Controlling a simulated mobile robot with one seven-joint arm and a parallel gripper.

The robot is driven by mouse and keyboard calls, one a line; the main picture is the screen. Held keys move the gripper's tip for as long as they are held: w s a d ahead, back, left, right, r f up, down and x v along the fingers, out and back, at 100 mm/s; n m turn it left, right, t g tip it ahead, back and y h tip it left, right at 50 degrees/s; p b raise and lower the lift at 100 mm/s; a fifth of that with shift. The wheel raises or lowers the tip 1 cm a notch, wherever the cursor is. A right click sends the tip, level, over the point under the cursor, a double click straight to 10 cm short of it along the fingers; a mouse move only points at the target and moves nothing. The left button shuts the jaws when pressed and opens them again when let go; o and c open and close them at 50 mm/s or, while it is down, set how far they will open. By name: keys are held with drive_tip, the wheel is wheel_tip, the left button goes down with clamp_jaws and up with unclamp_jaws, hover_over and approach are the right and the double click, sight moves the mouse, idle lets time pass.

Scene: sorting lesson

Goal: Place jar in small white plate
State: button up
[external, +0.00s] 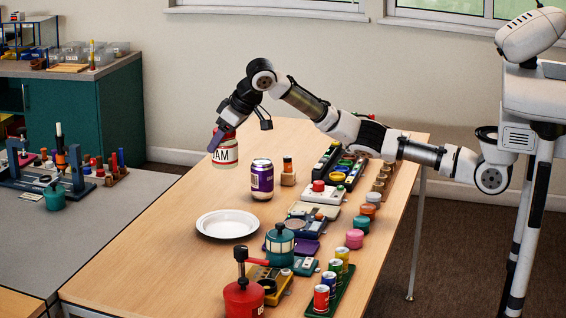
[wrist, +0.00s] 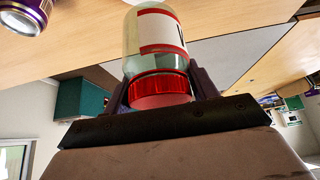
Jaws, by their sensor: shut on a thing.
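The jar (external: 224,154) is glass with a red lid and a white and red label reading "JAM". My gripper (external: 217,139) is shut on it near the lid and holds it up above the far left part of the wooden table. In the wrist view the jar (wrist: 154,45) sits between the two fingers, its red lid toward my gripper (wrist: 160,95). The small white plate (external: 227,224) lies empty on the table, nearer the camera than the jar. The plate does not show in the wrist view.
A purple can (external: 262,179) stands on the table between the jar and the coloured items. A teal pot (external: 280,244), a red container (external: 243,297) and several small tins and trays fill the table's right side. The table left of the plate is clear.

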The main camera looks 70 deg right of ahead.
wheel_tip(320, 180, down, 18)
drive_tip(key=shift+r+b, duration=0.1)
drive_tip(key=shift+b, duration=0.35)
drive_tip(key=o, duration=1.2)
drive_tip(key=shift+c, duration=0.2)
drive_tip(key=shift+r, duration=0.15)
drive_tip(key=v, duration=1.1)
drive_tip(key=shift+s+r, duration=0.3)
